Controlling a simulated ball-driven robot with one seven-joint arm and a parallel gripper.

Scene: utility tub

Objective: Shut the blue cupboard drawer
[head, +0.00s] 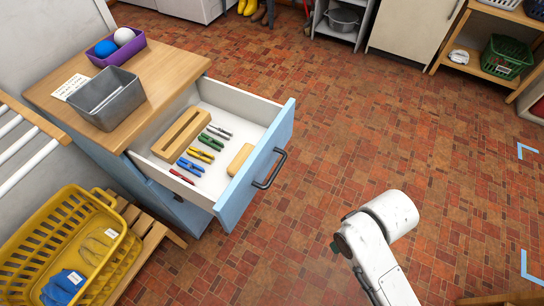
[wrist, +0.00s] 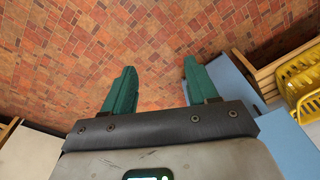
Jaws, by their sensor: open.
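The blue cupboard (head: 166,191) with a wooden top stands at left in the head view. Its top drawer (head: 284,119) is pulled well out, showing its white inside and a dark bar handle (head: 270,170) on the blue front. Inside lie a wooden holder, several coloured clothes pegs and a wooden block. In the wrist view my gripper (wrist: 158,68) has its two green fingers spread, with only floor showing between them. In the head view my arm is right of the drawer front, apart from it; its fingers are mostly hidden. Light blue surfaces (wrist: 232,75) show beyond the right finger.
A grey metal bin (head: 107,98) and a purple tub (head: 117,48) with two balls stand on the cupboard top. A yellow basket (head: 110,215) sits on a slatted wooden rack at lower left. The brick floor (head: 370,110) before the drawer is clear.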

